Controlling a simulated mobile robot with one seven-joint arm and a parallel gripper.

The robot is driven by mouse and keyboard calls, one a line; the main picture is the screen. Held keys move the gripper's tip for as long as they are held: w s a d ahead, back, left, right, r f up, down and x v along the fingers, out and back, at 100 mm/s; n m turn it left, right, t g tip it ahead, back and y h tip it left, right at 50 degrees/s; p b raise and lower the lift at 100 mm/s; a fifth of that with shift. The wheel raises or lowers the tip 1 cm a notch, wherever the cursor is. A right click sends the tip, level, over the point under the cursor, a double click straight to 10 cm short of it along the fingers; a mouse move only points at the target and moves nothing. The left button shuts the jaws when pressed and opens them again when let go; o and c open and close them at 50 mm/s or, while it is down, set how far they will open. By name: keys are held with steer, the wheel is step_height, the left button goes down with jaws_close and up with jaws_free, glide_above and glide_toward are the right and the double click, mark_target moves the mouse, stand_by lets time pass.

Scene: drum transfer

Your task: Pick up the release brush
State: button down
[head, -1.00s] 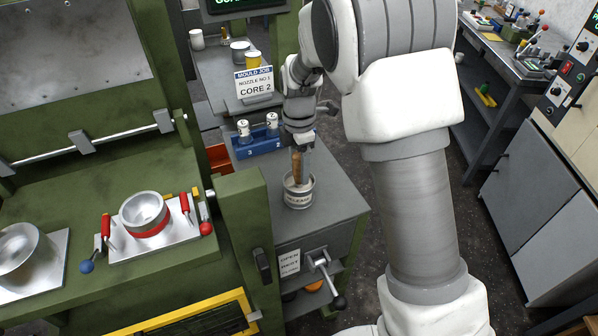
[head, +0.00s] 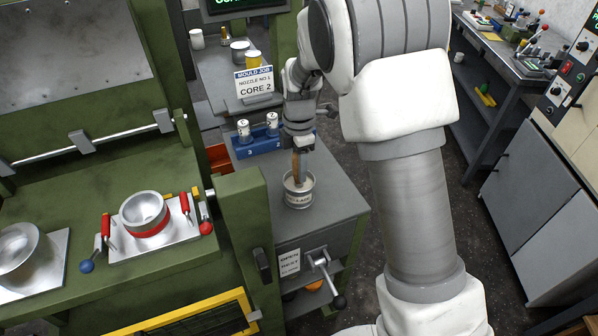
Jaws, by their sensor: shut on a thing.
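The release brush (head: 297,165) has a brown wooden handle and stands nearly upright in a grey metal pot (head: 299,196) with a partly legible label. Its lower end is hidden inside the pot. My gripper (head: 298,150) is directly above the pot and shut on the top of the brush handle. The fingertips are small and partly hidden in this view.
A blue rack (head: 257,147) with white numbered cores stands behind the pot on the grey cabinet top. A "CORE 2" sign (head: 254,85) stands farther back. The green press (head: 242,215) rises close at the left. Bare cabinet top lies right of the pot.

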step_height(320, 180, up, 10)
steer(key=shift+r, duration=0.1)
stand_by(0.4)
steer(key=shift+d, duration=0.1)
stand_by(0.4)
